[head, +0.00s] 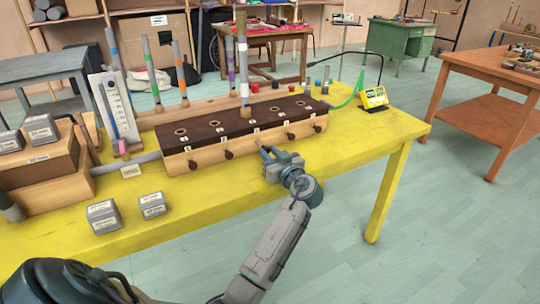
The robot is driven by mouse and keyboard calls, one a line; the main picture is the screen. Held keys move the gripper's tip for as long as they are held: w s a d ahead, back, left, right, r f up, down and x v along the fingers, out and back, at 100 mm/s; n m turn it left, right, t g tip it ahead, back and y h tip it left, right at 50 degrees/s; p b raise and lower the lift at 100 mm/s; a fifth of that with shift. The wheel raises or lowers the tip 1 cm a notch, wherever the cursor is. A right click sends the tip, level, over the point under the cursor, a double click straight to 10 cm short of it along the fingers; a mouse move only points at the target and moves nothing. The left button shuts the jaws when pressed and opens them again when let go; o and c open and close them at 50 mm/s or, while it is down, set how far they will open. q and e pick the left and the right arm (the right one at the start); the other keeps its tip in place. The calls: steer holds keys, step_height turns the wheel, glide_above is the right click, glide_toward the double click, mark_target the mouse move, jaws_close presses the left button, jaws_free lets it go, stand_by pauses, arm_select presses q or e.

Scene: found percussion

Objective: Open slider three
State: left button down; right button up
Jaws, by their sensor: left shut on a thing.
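A long wooden box (210,158) with a dark brown top (215,124) lies on the yellow table. The top has a row of round holes, and a row of small dark slider knobs runs along the light front face. Two knobs (229,155) show left of my left gripper (265,151) and two (291,136) show to its right. My left gripper reaches the front face at the middle, third place and is shut on the knob of slider three, which its fingers mostly hide. I cannot tell how far that slider is out. My right gripper is not in view.
Two grey labelled blocks (103,216) stand on the yellow table (225,200) at the front left. Wooden boxes (45,165) stand at the far left. A yellow device (374,97) sits at the right. The table's front right is clear.

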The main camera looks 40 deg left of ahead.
arm_select(q)
steer(key=c, duration=1.2)
jaws_free()
steer(key=shift+c, duration=0.2)
steer(key=shift+d, duration=0.1)
steer(key=b+v, duration=0.1)
steer(key=v, duration=0.9)
steer(key=shift+s+d, duration=0.2)
steer(key=shift+d, duration=0.1)
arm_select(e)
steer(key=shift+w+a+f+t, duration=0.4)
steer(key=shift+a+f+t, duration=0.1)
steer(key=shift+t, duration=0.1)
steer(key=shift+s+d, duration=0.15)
